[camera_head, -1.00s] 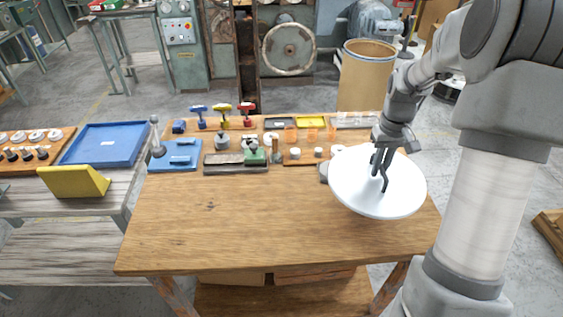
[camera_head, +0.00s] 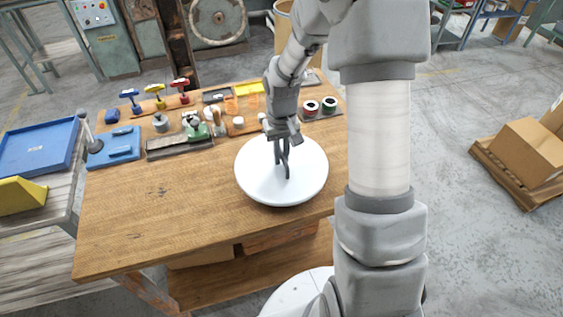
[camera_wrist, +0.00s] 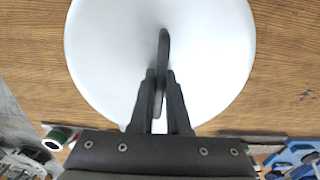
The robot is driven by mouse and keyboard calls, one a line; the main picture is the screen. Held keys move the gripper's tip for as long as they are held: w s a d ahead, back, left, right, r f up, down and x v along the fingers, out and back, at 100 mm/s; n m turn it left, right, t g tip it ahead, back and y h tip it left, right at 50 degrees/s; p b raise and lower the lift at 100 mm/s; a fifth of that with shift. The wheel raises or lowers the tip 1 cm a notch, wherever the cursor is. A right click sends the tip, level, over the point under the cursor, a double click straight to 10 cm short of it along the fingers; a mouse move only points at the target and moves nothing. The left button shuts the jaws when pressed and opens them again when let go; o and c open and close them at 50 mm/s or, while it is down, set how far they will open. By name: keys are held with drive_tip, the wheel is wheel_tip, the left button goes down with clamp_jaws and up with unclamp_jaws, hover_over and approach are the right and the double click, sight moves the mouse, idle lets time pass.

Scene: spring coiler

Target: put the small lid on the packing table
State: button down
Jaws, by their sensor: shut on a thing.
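A round white lid (camera_head: 310,172) with a thin dark upright handle is in the head view, over the right part of the wooden workbench (camera_head: 150,220). My gripper (camera_head: 283,160) is above the lid's middle and shut on its handle. In the wrist view the lid (camera_wrist: 100,50) fills the upper middle, and the handle stands between the two fingers of my gripper (camera_wrist: 160,78). The lid looks close to level; I cannot tell its height above the bench. I cannot tell which surface is the packing table.
Along the bench's back edge stand blue, yellow and red handled tools (camera_head: 155,97), a grey block fixture (camera_head: 180,145) and dark-ended rolls (camera_head: 320,105). A blue tray (camera_head: 35,150) is on a side table at left. Cardboard boxes (camera_head: 525,152) sit on a pallet at right, with open floor between.

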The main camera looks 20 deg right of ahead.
sight(282, 156)
drive_tip(key=shift+f, duration=1.6)
drive_tip(key=shift+f, duration=0.25)
drive_tip(key=c, duration=0.9)
unclamp_jaws()
drive_tip(key=shift+r, duration=0.1)
drive_tip(key=shift+r, duration=0.1)
